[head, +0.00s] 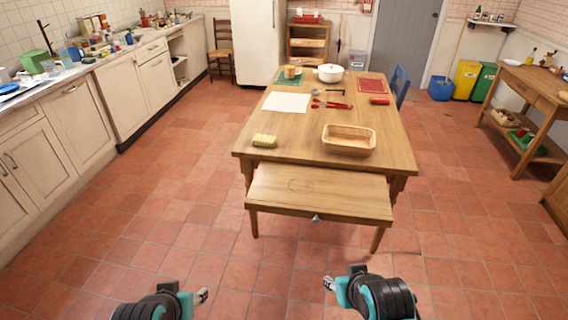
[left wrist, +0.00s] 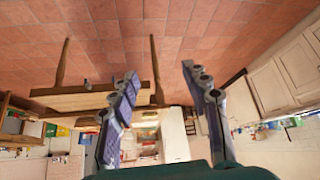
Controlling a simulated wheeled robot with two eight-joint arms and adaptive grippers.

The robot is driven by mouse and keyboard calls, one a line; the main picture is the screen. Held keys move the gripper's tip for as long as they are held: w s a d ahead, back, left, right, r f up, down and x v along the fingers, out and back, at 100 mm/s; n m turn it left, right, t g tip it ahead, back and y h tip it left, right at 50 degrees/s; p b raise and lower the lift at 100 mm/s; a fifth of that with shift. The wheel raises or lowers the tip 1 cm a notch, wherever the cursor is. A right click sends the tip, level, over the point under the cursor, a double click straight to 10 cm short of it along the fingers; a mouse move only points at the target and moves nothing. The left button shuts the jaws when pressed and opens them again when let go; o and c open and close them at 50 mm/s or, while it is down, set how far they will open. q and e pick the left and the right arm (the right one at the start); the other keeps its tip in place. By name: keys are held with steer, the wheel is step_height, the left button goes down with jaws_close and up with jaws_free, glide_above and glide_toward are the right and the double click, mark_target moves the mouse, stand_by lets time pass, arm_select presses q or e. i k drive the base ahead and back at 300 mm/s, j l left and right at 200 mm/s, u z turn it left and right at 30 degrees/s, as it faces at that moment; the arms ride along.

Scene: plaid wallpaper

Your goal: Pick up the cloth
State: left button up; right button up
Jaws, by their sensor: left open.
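A small yellow, patterned, folded-looking item (head: 264,141), which appears to be the cloth, lies on the near left corner of the wooden table (head: 225,150). My left gripper (head: 201,296) is low at the bottom of the head view, well short of the table and bench. In the left wrist view its two fingers (left wrist: 159,73) are spread apart with nothing between them. My right gripper (head: 328,284) is at the bottom right of centre, also away from the table; its fingers are mostly hidden by its wrist. The cloth cannot be made out in the left wrist view.
On the table are a wooden basket (head: 349,141), a white sheet (head: 286,102), red-handled utensils (head: 331,105) and a white pot (head: 330,73). Counters (head: 80,125) line the left. Tiled floor is clear around.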

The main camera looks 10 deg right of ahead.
mark_target(263, 140)
steer(key=i+j, duration=0.25)
steer(key=i, duration=0.2)
steer(key=i+j, duration=0.2)
steer(key=i, duration=0.25)
steer(key=i+j, duration=0.25)
steer(key=i, duration=0.25)
steer(key=i+j, duration=0.25)
steer(key=i, duration=0.2)
